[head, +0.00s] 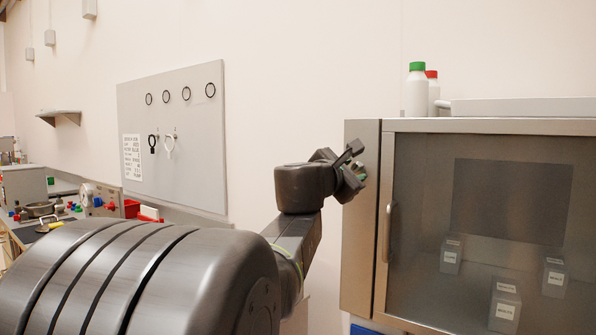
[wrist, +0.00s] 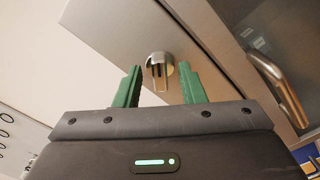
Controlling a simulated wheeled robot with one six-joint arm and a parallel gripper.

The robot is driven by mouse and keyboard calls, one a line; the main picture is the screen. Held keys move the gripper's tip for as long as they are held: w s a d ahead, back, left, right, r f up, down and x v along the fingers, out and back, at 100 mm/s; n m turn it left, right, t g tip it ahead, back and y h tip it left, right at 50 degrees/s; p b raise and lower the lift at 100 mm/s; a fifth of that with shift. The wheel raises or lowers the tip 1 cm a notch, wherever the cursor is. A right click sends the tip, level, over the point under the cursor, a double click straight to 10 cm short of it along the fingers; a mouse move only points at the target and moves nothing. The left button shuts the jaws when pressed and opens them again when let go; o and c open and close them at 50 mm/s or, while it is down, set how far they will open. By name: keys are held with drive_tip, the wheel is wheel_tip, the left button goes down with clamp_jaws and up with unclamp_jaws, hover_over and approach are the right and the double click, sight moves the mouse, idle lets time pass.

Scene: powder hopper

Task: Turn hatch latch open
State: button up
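The hatch latch (wrist: 158,68) is a small metal turn piece on a round base, set in the steel side panel of the cabinet. In the wrist view it lies between and just beyond the green fingertips of my gripper (wrist: 160,85). The fingers are apart, with a gap on both sides of the latch, and hold nothing. In the head view my gripper (head: 352,172) is at the cabinet's left front panel and hides the latch. The cabinet's glazed door (head: 480,220) looks closed.
The bar handle (head: 388,232) is right of my gripper; it also shows in the wrist view (wrist: 280,88). Boxes (head: 505,303) stand behind the glass. Bottles (head: 416,90) stand on top. A grey board with rings (head: 190,140) hangs on the wall at left.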

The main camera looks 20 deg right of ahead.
clamp_jaws()
drive_tip(key=shift+b, duration=0.4)
drive_tip(key=m+b, duration=0.8)
drive_tip(key=m, duration=0.1)
drive_tip(key=shift+f+m, duration=0.2)
drive_tip(key=shift+m, duration=0.1)
drive_tip(key=shift+r, duration=0.1)
idle(0.5)
